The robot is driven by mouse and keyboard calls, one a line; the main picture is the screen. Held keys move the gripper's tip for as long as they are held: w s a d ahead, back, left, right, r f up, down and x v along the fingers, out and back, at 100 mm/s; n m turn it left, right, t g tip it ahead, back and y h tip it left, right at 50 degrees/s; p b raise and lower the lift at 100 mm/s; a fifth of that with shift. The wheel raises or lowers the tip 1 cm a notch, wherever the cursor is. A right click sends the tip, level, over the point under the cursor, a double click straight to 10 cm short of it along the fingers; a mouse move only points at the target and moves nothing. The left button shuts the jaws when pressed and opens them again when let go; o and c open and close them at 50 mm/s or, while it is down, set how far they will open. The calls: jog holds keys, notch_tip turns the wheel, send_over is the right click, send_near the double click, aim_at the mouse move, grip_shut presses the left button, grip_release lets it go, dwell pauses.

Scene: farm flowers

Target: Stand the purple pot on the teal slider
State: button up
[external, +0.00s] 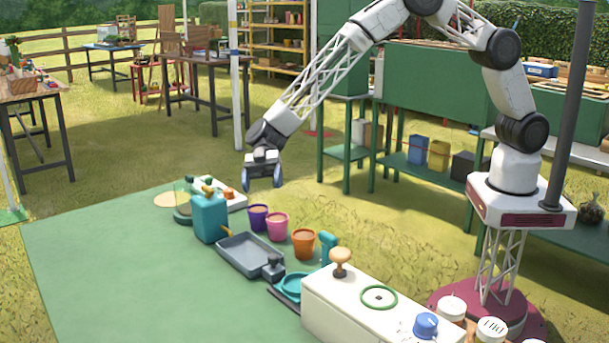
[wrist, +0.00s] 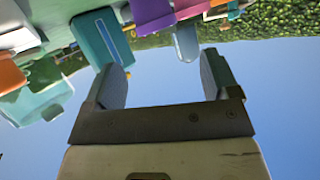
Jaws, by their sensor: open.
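The purple pot (external: 258,217) stands upright on the green mat's back edge in the external view, left of the pink pot (external: 277,225). A teal round piece (external: 290,286) on a dark rail, which looks like the teal slider, sits farther right beside the white box. My gripper (external: 263,180) is open and empty, hanging above and apart from the purple pot, fingers downward. In the wrist view my gripper (wrist: 162,64) has nothing between its fingers. A purple shape (wrist: 188,9), perhaps the purple pot, is cut by the top edge there.
A teal can (external: 208,218) stands left of the purple pot, and a grey tray (external: 248,255) lies in front. The orange pot (external: 302,243) and a teal upright handle (external: 328,247) stand to the right. The green mat (external: 120,270) is clear at left.

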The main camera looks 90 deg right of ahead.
jog(key=s+d+r+m+h, duration=0.6)
jog(key=s+d+r+m, duration=0.1)
jog(key=s+d+r, duration=1.85)
jog(key=s+d+m+t+h, duration=0.1)
jog(key=s+d+m+h, duration=0.1)
jog(key=s+d, duration=0.4)
jog(key=s+d+m+t+h, duration=0.1)
jog(key=s+d+m+h, duration=0.2)
jog(key=s+d, duration=0.4)
jog(key=s+d+m+t+h, duration=0.1)
jog(key=s+d+m, duration=0.4)
jog(key=s, duration=1.5)
jog(key=shift+s+d+r+t+h, duration=0.25)
jog(key=shift+d+r+h, duration=0.2)
jog(key=shift+d+h, duration=0.3)
jog(key=shift+o, duration=0.4)
jog(key=shift+w+a, duration=0.1)
jog(key=shift+w, duration=0.05)
